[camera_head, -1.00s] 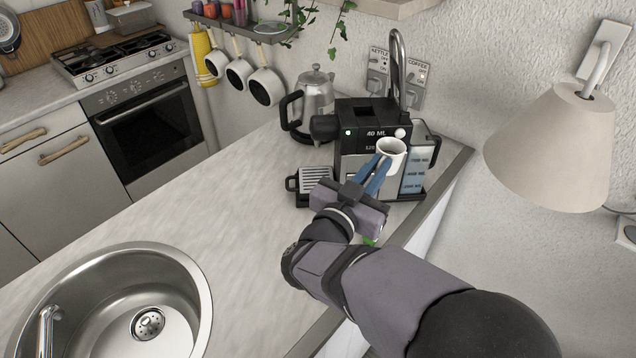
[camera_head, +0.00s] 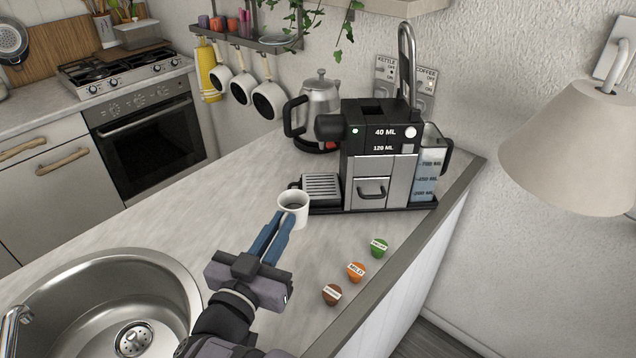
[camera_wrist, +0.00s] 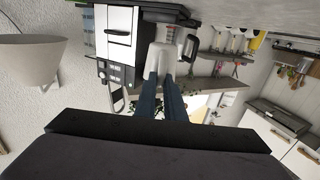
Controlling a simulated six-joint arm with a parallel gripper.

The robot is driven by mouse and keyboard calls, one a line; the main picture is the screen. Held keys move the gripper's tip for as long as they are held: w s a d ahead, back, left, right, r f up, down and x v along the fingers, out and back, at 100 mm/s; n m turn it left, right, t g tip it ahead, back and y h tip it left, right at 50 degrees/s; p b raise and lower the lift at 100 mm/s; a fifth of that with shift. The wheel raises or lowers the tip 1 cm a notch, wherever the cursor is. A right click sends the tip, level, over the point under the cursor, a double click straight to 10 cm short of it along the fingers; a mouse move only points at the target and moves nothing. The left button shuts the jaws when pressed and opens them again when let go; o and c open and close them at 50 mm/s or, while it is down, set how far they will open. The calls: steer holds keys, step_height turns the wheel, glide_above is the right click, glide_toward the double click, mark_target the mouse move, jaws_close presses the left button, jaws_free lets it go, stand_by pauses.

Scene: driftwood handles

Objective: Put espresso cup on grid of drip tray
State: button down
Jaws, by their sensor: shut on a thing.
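The white espresso cup (camera_head: 293,207) is upright, just in front of the drip tray (camera_head: 321,187) in the head view. My gripper (camera_head: 281,226) is shut on the cup, its blue fingers reaching it from the near side. The cup (camera_wrist: 164,57) also shows in the wrist view beyond the fingertips. The tray's ribbed grid is bare in the part I can see; the cup covers its near left corner. I cannot tell how high the cup is above the counter. The coffee machine (camera_head: 374,165) stands right of the tray.
Several-coloured capsules lie right of my gripper: green (camera_head: 379,248), orange (camera_head: 356,272) and brown (camera_head: 332,294). A kettle (camera_head: 319,105) stands behind the tray. The sink (camera_head: 180,270) is at the lower left. The counter between sink and tray is clear.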

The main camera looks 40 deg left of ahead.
steer(key=shift+f+p+x, duration=0.25)
steer(key=shift+p+x, duration=0.55)
steer(key=shift+x, duration=2.1)
steer(key=shift+f+p+x, duration=0.2)
steer(key=shift+p+x, duration=0.6)
steer(key=shift+x, duration=2.05)
steer(key=shift+f+p+x, duration=0.25)
steer(key=shift+p+x, duration=0.55)
steer(key=shift+x, duration=2.1)
steer(key=shift+f+b, duration=0.4)
steer(key=shift+f, duration=0.2)
steer(key=c, duration=1.8)
jaws_free()
steer(key=shift+c, duration=0.2)
